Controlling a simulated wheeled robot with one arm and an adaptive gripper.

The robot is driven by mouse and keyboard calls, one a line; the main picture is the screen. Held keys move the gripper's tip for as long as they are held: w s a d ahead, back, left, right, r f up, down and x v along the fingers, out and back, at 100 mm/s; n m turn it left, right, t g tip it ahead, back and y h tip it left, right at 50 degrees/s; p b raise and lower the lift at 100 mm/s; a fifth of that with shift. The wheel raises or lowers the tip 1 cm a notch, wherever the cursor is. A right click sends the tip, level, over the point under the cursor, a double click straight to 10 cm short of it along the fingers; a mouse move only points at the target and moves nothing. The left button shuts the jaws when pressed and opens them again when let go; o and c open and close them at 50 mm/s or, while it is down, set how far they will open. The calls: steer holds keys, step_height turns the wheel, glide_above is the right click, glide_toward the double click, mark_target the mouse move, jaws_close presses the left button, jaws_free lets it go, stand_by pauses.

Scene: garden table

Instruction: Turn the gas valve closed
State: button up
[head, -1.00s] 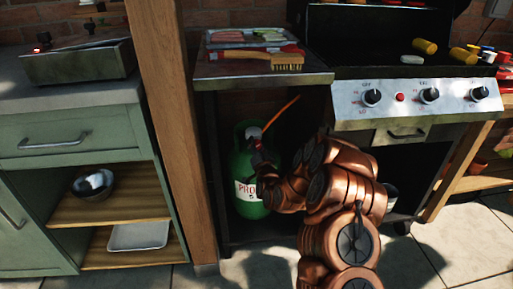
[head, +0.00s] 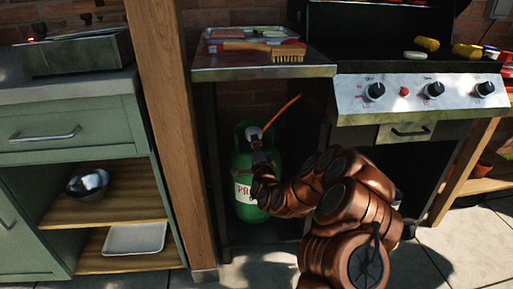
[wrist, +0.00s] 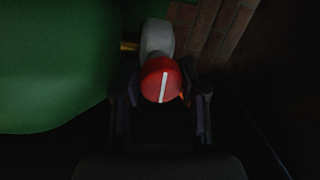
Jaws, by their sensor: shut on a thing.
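The green propane tank (head: 243,163) stands upright in the open bay under the grill's side shelf; it also fills the left of the wrist view (wrist: 55,70). The gas valve's round red knob (wrist: 160,80), with a white line running nearly upright, shows in the wrist view in front of the grey valve body (wrist: 157,38). My gripper (wrist: 160,92) has a finger on each side of the red knob and is shut on it. In the head view my gripper (head: 262,158) reaches the tank's top and hides the knob.
An orange hose (head: 282,112) rises from the valve to the right. The side shelf (head: 262,69), with a tray and a brush (head: 288,56) on it, is above the bay. A wooden post (head: 172,130) stands at left, and the grill (head: 415,95) at right.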

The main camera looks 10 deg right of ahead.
stand_by(0.4)
steer(key=o, duration=1.1)
steer(key=shift+o, duration=0.2)
steer(key=shift+s, duration=0.15)
steer(key=s, duration=0.7)
steer(key=shift+a+f, duration=0.35)
steer(key=shift+f, duration=0.1)
steer(key=shift+s, duration=0.1)
